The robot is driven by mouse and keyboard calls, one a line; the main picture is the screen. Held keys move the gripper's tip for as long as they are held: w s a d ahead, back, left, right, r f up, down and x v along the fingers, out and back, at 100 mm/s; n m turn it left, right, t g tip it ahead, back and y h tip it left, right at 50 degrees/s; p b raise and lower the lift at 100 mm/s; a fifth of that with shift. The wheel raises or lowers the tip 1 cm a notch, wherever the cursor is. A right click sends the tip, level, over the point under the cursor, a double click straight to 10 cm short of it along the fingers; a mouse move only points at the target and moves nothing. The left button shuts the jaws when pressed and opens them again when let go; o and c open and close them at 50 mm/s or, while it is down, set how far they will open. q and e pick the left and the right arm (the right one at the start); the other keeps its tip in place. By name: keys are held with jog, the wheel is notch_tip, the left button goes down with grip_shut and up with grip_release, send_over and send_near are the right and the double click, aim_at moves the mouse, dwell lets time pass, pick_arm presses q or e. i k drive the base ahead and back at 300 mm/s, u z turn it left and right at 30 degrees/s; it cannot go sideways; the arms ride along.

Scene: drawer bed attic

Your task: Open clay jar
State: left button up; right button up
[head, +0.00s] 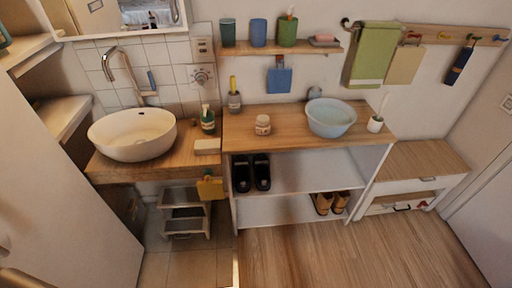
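Neither of my grippers shows in this view, so nothing of mine is seen near the jar.
A pale blue basin (331,118) stands right of the jar. A pump bottle (208,120) and a round white sink (133,135) are to the left. Shoes (252,173) sit on the shelf below. The counter around the jar is clear, as is the wooden floor (320,254).

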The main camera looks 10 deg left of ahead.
aim_at(261, 130)
jog(key=k, duration=0.55)
jog(key=u, duration=0.9)
jog(key=i, duration=1.15)
jog(key=z, duration=0.5)
